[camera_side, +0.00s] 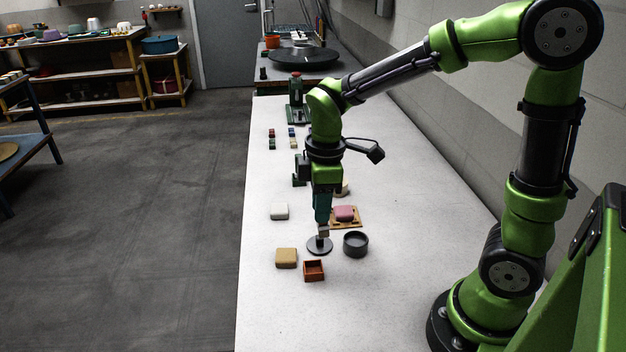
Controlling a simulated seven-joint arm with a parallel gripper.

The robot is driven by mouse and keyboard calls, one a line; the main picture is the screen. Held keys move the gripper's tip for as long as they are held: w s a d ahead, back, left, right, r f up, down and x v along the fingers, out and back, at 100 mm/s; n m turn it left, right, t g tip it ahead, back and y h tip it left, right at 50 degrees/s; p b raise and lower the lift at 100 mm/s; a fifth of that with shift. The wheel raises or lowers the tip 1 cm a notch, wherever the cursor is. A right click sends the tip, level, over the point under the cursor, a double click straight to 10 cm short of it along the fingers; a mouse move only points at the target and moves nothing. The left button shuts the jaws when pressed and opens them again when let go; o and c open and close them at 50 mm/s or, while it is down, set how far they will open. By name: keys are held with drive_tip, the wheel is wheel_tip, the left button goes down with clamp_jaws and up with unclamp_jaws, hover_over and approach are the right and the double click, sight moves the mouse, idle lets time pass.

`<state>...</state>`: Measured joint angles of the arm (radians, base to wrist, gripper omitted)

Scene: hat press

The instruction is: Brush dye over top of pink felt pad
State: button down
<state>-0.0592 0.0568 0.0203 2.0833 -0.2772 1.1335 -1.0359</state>
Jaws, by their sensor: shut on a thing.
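The pink felt pad (344,212) lies on a small wooden board (358,223), just right of my gripper in the picture. My gripper (323,226) points down and is shut on a small grey piece (323,233). A flat dark grey disc (320,246) is directly under this piece. I cannot tell whether the disc is joined to it or rests apart on the table. No bristles can be made out. A dark round cup (355,244) stands right of the disc; its contents are too dark to tell.
On the white table (400,290) a tan block (286,258), a white block (280,210) and an open orange-red box (314,270) stand close by. Several small coloured blocks and a green press-like device (297,100) are farther back. The table's front is clear.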

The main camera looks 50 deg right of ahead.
drive_tip(key=s+d+f+g+h, duration=0.1)
drive_tip(key=d+g+h, duration=0.1)
drive_tip(key=d, duration=0.6)
drive_tip(key=shift+w+a+x, duration=0.1)
drive_tip(key=shift+a+x, duration=0.1)
drive_tip(key=shift+x, duration=0.75)
drive_tip(key=shift+w+a+x, duration=0.15)
drive_tip(key=shift+a+x, duration=0.05)
drive_tip(key=shift+x, duration=0.75)
drive_tip(key=shift+w+a+x, duration=0.1)
drive_tip(key=shift+a+x, duration=0.1)
drive_tip(key=shift+x, duration=0.7)
drive_tip(key=shift+x, duration=0.8)
drive_tip(key=shift+a, duration=0.15)
drive_tip(key=s+d+v, duration=0.1)
drive_tip(key=v, duration=0.6)
drive_tip(key=shift+d+r, duration=0.1)
drive_tip(key=shift+r, duration=0.05)
